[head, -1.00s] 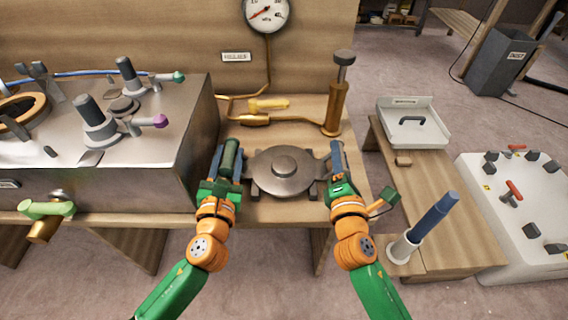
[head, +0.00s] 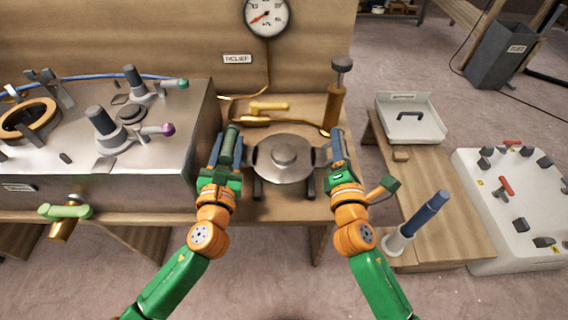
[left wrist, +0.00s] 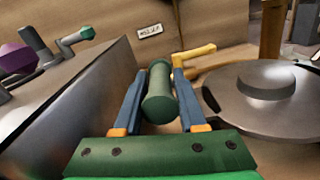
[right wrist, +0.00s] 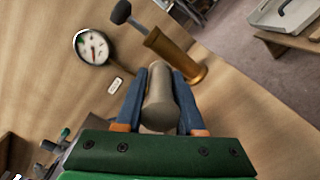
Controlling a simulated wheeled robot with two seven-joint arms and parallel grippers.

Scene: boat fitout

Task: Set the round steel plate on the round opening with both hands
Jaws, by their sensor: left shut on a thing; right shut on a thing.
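The round steel plate (head: 284,173) has a raised centre knob and a handle on each side. It is level and seems to hang just above two dark supports (head: 257,189) on the wooden bench. My left gripper (head: 228,150) is shut on its green handle (left wrist: 158,95). My right gripper (head: 336,148) is shut on its pale grey handle (right wrist: 159,105). The round opening (head: 18,118), with an orange-brown rim (head: 45,112), is in the top of the steel box (head: 75,155), far left of the plate. The wrist views do not show the opening.
Capped posts with purple (head: 168,129) and green (head: 183,83) knobs stand on the box between plate and opening. The box's side wall rises close left of my left gripper. A brass pump (head: 335,105) and a yellow-handled pipe (head: 268,106) are behind the plate.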

